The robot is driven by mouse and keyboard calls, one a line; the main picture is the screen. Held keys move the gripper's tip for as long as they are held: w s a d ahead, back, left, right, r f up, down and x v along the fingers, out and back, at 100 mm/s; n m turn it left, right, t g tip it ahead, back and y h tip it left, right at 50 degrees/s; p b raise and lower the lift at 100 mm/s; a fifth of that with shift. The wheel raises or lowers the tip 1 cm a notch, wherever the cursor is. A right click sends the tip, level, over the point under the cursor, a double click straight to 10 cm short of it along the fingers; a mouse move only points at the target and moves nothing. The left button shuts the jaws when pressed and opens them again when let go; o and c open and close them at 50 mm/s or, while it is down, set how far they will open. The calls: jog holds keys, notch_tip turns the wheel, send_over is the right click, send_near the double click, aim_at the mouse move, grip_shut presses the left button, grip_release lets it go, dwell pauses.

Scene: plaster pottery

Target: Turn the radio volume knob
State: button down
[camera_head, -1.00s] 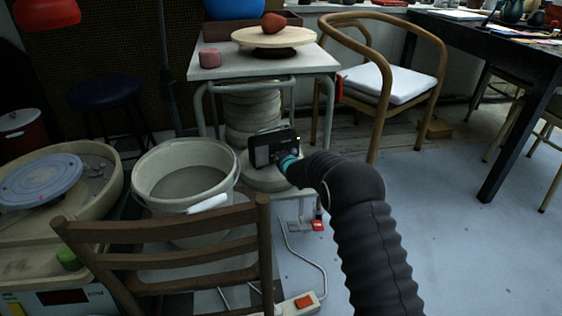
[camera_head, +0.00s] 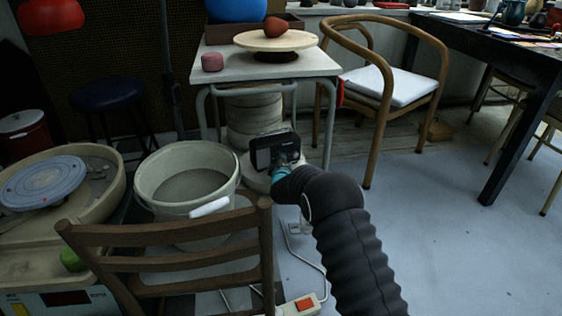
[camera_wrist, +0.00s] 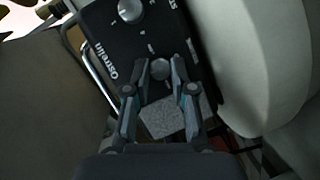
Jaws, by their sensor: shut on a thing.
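The black radio (camera_head: 262,157) stands on a round pale surface (camera_head: 256,182) beside the grey bucket, below the small table. In the wrist view the radio's dark face (camera_wrist: 112,38) shows lettering, a larger silver knob (camera_wrist: 130,10) at the top and a smaller round knob (camera_wrist: 160,69) lower down. My gripper (camera_wrist: 161,78) has its two fingertips on either side of the smaller knob and is shut on it. In the head view my gripper (camera_head: 285,165) is at the radio's right part and partly hides it. I cannot read which knob is for volume.
A grey bucket (camera_head: 147,188) stands left of the radio, with a wooden chair (camera_head: 190,282) in front. A small table (camera_head: 235,72) bears a round board (camera_head: 300,41) behind the radio. An armchair (camera_head: 370,130) stands at the back right. Floor is clear at right.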

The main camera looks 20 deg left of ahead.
jog(key=shift+a+f+n+t, duration=0.15)
jog(key=shift+n+t, duration=0.25)
jog(key=shift+n, duration=0.5)
jog(key=shift+s, duration=0.1)
jog(key=c, duration=1)
grip_release()
jog(key=v, duration=1.2)
